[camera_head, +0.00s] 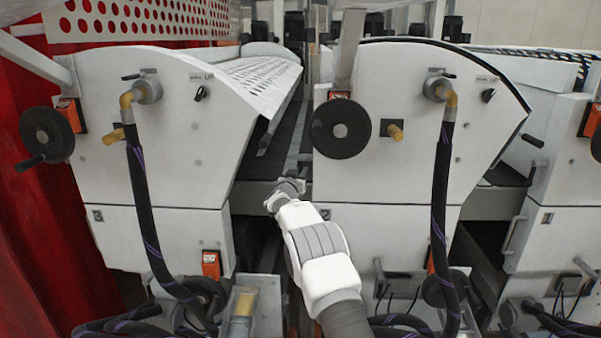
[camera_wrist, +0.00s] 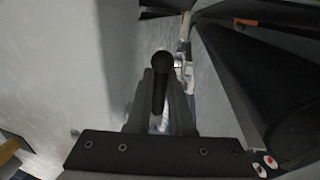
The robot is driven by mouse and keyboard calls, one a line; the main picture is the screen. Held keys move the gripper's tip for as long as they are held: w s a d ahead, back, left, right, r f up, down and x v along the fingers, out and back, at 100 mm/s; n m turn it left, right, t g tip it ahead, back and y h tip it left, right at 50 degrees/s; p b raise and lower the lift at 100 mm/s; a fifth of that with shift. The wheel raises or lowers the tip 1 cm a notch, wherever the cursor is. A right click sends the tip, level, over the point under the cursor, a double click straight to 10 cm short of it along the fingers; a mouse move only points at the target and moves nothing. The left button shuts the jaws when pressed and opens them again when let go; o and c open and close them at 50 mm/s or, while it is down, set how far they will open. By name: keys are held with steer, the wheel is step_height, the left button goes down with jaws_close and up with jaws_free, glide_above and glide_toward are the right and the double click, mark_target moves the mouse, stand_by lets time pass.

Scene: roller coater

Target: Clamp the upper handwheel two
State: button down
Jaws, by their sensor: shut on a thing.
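The upper handwheel two (camera_head: 341,128) is a black disc with a pale hub on the upper front of the middle white unit marked 2. A small dark knob shows at its left rim. My gripper (camera_head: 297,178) is below and left of the disc, by the gap between the units. In the wrist view, my gripper (camera_wrist: 162,82) is shut on a dark handle with a rounded end (camera_wrist: 162,62), which lies between the two fingers. The head view does not clearly show where this handle joins the wheel.
A similar handwheel (camera_head: 47,135) is on the left unit. Black hoses (camera_head: 147,205) and (camera_head: 440,190) hang in front of the units. A brass fitting (camera_head: 395,132) sticks out right of the wheel. A white surface (camera_wrist: 60,80) is close in the wrist view.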

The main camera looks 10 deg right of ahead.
steer(key=shift+r+p, duration=0.2)
steer(key=shift+p, duration=0.55)
steer(key=shift+s+r+g+p, duration=0.2)
steer(key=shift+g+p, duration=0.2)
steer(key=shift+p, duration=0.75)
steer(key=p, duration=0.4)
steer(key=shift+s+r+g+p, duration=0.15)
steer(key=shift+s+g+p, duration=0.05)
steer(key=shift+g+p, duration=0.2)
steer(key=g+p, duration=0.1)
steer(key=p, duration=0.3)
steer(key=g+y+p, duration=0.1)
steer(key=p, duration=0.3)
steer(key=shift+s+a+n, duration=0.1)
steer(key=shift+s+n, duration=0.2)
steer(key=shift+s, duration=0.1)
steer(key=shift+s+g+p, duration=0.15)
steer(key=shift+g+p, duration=0.25)
steer(key=shift+p, duration=0.8)
steer(key=shift+s+a+f+g+y+p, duration=0.1)
steer(key=shift+s+f+g+y+p, duration=0.25)
steer(key=shift+p, duration=0.85)
steer(key=shift+w+r, duration=0.1)
steer(key=shift+w, duration=0.05)
steer(key=c, duration=0.8)
jaws_free()
